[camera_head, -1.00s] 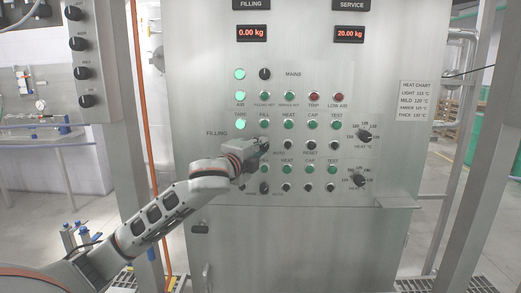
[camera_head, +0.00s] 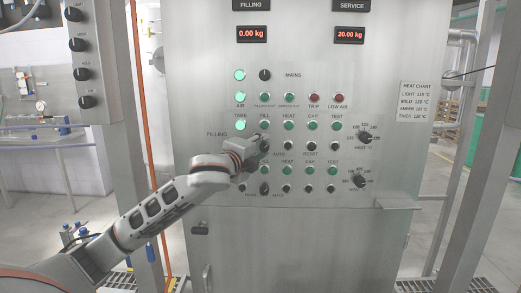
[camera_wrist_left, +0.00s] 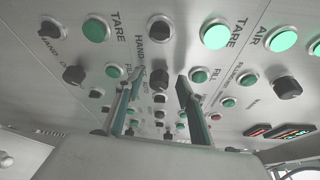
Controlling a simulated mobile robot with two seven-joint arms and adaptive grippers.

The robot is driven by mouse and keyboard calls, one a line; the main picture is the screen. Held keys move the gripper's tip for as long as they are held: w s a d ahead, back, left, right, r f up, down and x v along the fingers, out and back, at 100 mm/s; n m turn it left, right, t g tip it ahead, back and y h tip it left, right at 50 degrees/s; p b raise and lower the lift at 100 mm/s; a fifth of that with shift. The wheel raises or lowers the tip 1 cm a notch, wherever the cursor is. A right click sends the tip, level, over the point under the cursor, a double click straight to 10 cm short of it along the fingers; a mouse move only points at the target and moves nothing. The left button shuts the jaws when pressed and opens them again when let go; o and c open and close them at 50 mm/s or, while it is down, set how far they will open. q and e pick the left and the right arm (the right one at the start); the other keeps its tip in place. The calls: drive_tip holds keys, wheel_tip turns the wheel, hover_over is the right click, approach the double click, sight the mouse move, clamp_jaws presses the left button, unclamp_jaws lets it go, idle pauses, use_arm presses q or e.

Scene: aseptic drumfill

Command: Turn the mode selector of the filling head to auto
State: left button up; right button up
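The steel control panel (camera_head: 300,232) faces me. The filling mode selector is a black knob (camera_wrist_left: 160,78) beside the HAND-AUTO lettering in the left wrist view. In the head view it is at the gripper's tip, largely covered. My left gripper (camera_head: 260,145) reaches in from the lower left to the filling row. In the left wrist view its two fingers (camera_wrist_left: 160,82) are apart, with the selector between the tips. I cannot tell whether they touch it, and the knob's pointing direction is unclear. My right gripper is not in view.
A similar service selector (camera_head: 264,188) sits lower on the panel. Green buttons and black knobs surround the gripper, including the lit TARE button (camera_head: 240,125). Heat dials (camera_head: 364,137) are to the right. A small shelf (camera_head: 397,204) juts out at lower right.

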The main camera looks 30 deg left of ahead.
use_arm(q)
drive_tip(key=shift+s+d, duration=0.1)
drive_tip(key=shift+s, duration=0.05)
drive_tip(key=s+d, duration=0.1)
drive_tip(key=s, duration=1)
drive_tip(key=shift+s+d+r, duration=0.3)
drive_tip(key=shift+d+r, duration=0.1)
